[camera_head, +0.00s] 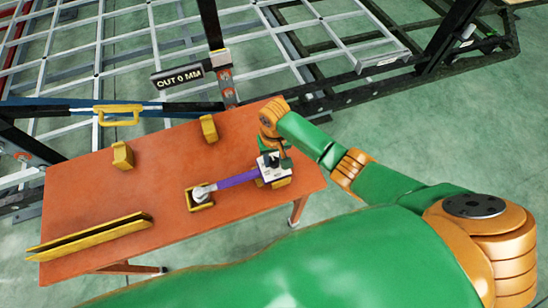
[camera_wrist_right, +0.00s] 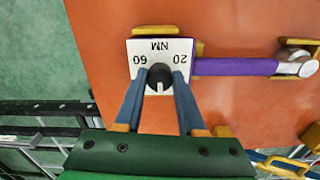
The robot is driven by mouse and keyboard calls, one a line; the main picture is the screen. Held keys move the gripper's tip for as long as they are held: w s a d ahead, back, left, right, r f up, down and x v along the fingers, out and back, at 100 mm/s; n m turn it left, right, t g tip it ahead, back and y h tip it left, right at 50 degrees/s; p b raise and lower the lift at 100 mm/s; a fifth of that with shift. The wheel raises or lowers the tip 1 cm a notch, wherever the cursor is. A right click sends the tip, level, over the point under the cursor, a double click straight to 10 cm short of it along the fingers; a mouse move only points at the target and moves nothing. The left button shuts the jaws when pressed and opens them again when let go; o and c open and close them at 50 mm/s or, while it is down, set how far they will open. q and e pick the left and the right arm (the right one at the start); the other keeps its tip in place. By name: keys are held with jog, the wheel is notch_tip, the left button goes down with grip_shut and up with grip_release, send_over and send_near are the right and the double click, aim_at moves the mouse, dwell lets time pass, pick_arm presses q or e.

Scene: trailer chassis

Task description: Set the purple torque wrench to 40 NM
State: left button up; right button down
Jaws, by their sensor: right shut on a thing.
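The purple torque wrench (camera_head: 237,180) lies across yellow holders on the orange table. Its purple handle (camera_wrist_right: 235,67) runs right from the white dial plate (camera_wrist_right: 147,47) in the right wrist view. The plate reads upside down: NM at top, 60 at left, 20 at right. A black knob (camera_wrist_right: 160,73) sits on the plate; its pale mark points to the lower side of the picture, opposite NM. Any number there is hidden. My right gripper (camera_head: 274,157) is above the dial, its two blue-grey fingers (camera_wrist_right: 160,80) shut on the knob. My left gripper is not in view.
The orange table (camera_head: 90,193) also carries a long yellow holder (camera_head: 92,237) and two yellow blocks (camera_head: 122,155) (camera_head: 208,128). The trailer frame (camera_head: 290,62) stands behind it, with a sign (camera_head: 180,78) reading OUT 0 MM. The table's left middle is clear.

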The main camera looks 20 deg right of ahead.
aim_at(275, 162)
dwell(0.5)
jog(key=c, duration=0.5)
grip_release()
notch_tip(275, 162, up, 7)
jog(key=shift+r, duration=0.1)
